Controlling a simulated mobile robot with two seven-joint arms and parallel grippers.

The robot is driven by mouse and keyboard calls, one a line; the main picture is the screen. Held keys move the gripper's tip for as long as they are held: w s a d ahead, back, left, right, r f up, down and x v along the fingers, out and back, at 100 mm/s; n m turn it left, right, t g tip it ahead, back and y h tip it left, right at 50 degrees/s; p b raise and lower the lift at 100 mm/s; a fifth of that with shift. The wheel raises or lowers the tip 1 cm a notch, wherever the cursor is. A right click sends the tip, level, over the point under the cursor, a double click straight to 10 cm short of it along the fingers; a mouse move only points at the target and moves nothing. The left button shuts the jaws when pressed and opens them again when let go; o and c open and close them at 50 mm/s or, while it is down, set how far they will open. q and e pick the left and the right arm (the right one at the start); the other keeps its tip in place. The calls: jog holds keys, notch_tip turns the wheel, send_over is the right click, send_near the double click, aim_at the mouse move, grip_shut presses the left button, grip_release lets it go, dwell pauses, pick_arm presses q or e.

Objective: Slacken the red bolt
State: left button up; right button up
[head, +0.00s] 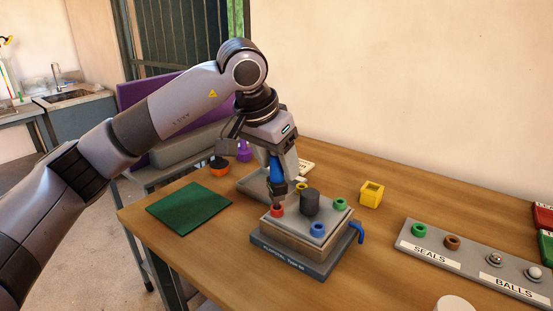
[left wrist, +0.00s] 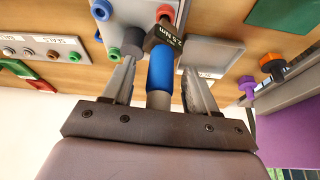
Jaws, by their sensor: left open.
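The red bolt (head: 277,211) stands at the near-left corner of a grey-topped block (head: 300,232). It also shows at the top of the left wrist view (left wrist: 164,11). A blue-handled torque driver (head: 276,168) stands upright over the red bolt, its dark lower end at the bolt; the exact contact is hard to tell. In the left wrist view its dark head, marked 2.5 Nm, and blue handle (left wrist: 160,70) lie between the fingers. My left gripper (left wrist: 158,82) is open around the driver, with gaps visible on both sides. My right gripper is not in view.
The block also carries blue (head: 318,229), green (head: 340,204) and yellow bolts and a dark cylinder (head: 310,201). A yellow cube (head: 371,194) and a seals-and-balls tray (head: 470,266) lie right.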

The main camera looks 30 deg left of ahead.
pick_arm(q)
jog(key=v, duration=0.7)
jog(key=shift+r, duration=0.1)
